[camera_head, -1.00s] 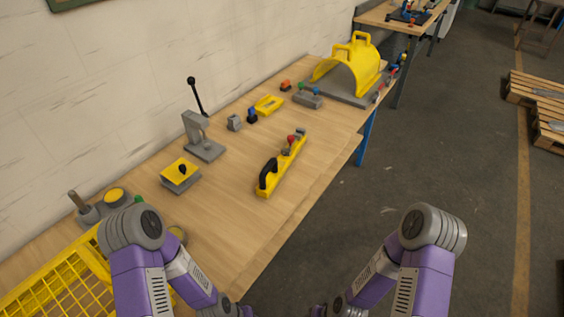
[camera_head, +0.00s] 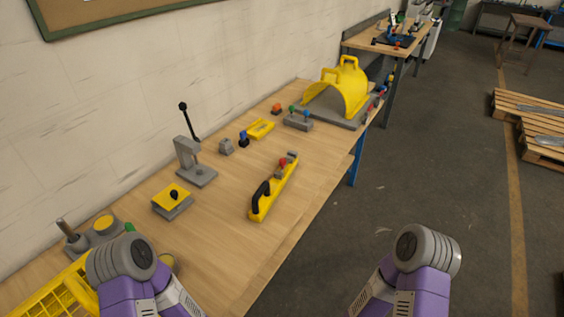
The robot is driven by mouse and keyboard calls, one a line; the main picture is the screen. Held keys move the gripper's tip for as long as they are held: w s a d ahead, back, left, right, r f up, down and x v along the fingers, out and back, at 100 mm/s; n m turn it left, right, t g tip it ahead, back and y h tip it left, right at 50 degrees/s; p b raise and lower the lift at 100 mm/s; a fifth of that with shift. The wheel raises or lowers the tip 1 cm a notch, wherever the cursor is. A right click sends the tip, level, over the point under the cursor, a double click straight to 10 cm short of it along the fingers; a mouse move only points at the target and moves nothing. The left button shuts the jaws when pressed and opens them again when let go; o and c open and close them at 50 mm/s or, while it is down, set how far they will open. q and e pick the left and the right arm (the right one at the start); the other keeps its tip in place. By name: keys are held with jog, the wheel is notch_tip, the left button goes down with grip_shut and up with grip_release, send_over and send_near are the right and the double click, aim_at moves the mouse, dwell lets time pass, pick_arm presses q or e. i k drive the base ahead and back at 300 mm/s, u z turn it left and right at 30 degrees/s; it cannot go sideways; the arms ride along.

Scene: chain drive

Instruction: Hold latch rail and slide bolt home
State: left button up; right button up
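The latch rail (camera_head: 275,187) is a long yellow bar lying on the wooden bench near its front edge. It has a black arched handle (camera_head: 260,194) at its near end. A bolt with a red knob (camera_head: 282,163) and a grey block (camera_head: 292,155) sit at its far end. Whether the bolt is in the grey block is too small to tell. My two purple and grey arms show at the bottom, well short of the rail. Both grippers are below the picture's lower edge.
A lever press (camera_head: 194,165), a yellow-topped block (camera_head: 172,199) and a yellow tray (camera_head: 261,128) stand toward the wall. A yellow hood (camera_head: 340,88) is at the bench's far end. A yellow wire basket (camera_head: 50,300) is at lower left. The bench around the rail is clear.

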aim_at(283, 162)
jog(key=z, duration=1.5)
jog(key=i, duration=2.4)
jog(key=u, duration=3.3)
